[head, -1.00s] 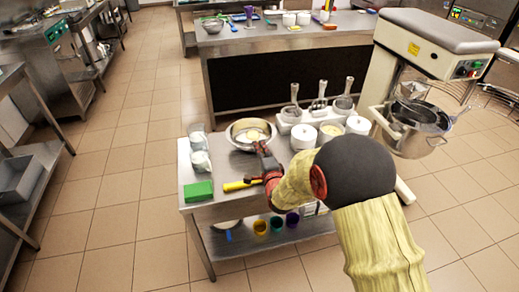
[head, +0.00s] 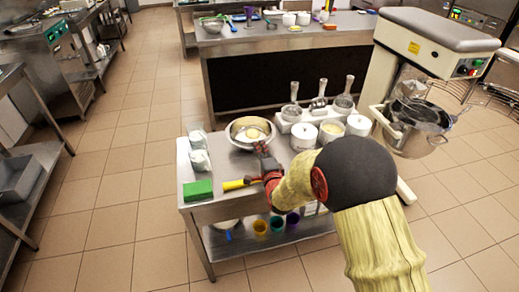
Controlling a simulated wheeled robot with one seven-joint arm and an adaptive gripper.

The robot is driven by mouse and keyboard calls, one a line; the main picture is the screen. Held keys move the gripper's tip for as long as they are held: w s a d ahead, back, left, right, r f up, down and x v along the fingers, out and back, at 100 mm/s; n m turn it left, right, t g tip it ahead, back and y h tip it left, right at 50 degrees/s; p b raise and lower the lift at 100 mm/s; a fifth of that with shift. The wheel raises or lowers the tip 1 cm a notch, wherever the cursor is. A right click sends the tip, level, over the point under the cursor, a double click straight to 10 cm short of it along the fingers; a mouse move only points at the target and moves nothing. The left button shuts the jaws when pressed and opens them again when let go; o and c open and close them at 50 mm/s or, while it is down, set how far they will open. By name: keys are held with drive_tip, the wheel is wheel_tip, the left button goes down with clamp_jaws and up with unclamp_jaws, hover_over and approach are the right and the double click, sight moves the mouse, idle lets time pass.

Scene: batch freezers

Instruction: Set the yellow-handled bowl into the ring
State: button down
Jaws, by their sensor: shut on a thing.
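A wide steel bowl (head: 234,136) stands on the near steel table, with a pale round lump inside it. I cannot make out a yellow handle on it. My gripper (head: 262,149) is at the bowl's near right rim, jaws shut on it there; my gripper and arm hide that part of the rim. The mixer (head: 398,65) at the right carries a steel bowl-shaped part (head: 412,146) with a dark inside, under its head. I cannot clearly tell a separate ring there.
Left of the bowl stand white-filled clear containers (head: 200,160). A green block (head: 198,190) and a yellow-handled tool (head: 236,184) lie near the front edge. White tubs (head: 303,137) and a white holder with steel tools (head: 318,112) stand right of the bowl, towards the mixer.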

drive_tip(key=shift+s+f, duration=0.1)
drive_tip(key=shift+f, duration=0.35)
drive_tip(key=c, duration=2.1)
unclamp_jaws()
drive_tip(key=shift+c, duration=0.2)
drive_tip(key=o, duration=0.4)
drive_tip(key=shift+r, duration=0.2)
drive_tip(key=shift+f, duration=0.15)
drive_tip(key=v, duration=1.1)
drive_tip(key=shift+s+r, duration=0.35)
drive_tip(key=shift+d, duration=0.1)
